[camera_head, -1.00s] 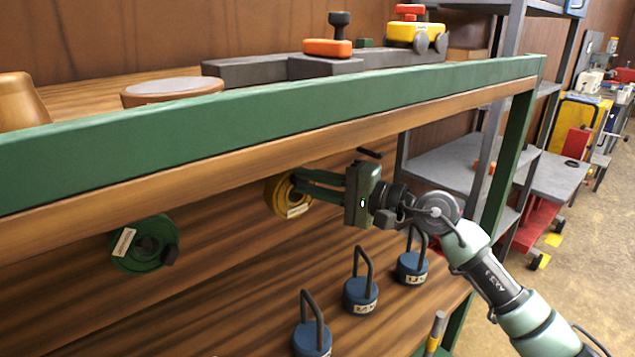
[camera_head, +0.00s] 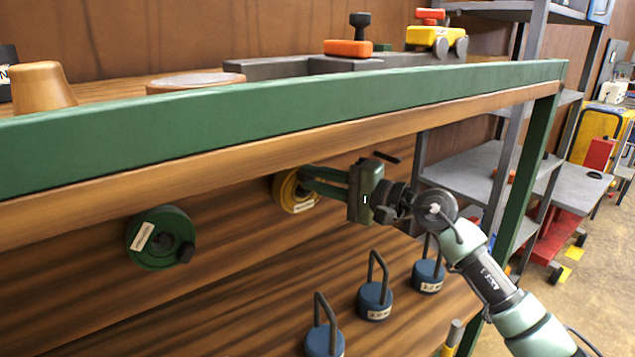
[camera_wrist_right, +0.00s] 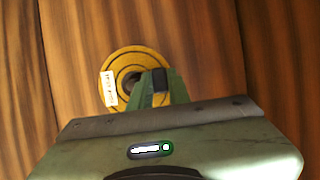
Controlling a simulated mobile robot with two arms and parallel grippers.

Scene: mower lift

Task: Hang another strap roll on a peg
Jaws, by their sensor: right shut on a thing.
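A yellow strap roll (camera_head: 292,192) with a white label is at the back panel under the bench's green rail. My right gripper (camera_head: 311,182) is shut on this roll, reaching it from the right. In the right wrist view the yellow roll (camera_wrist_right: 117,78) faces the camera, with the gripper fingers (camera_wrist_right: 158,88) over its right side. Whether a peg is inside its centre cannot be told. A green strap roll (camera_head: 150,240) with a white label hangs on a dark peg (camera_head: 186,252) at the left. My left gripper is not in view.
Several blue weights with tall handles stand on the lower shelf, one of them (camera_head: 375,300) below my right gripper. The green rail (camera_head: 300,103) runs above the arm. A grey shelf unit (camera_head: 465,170) stands at the right.

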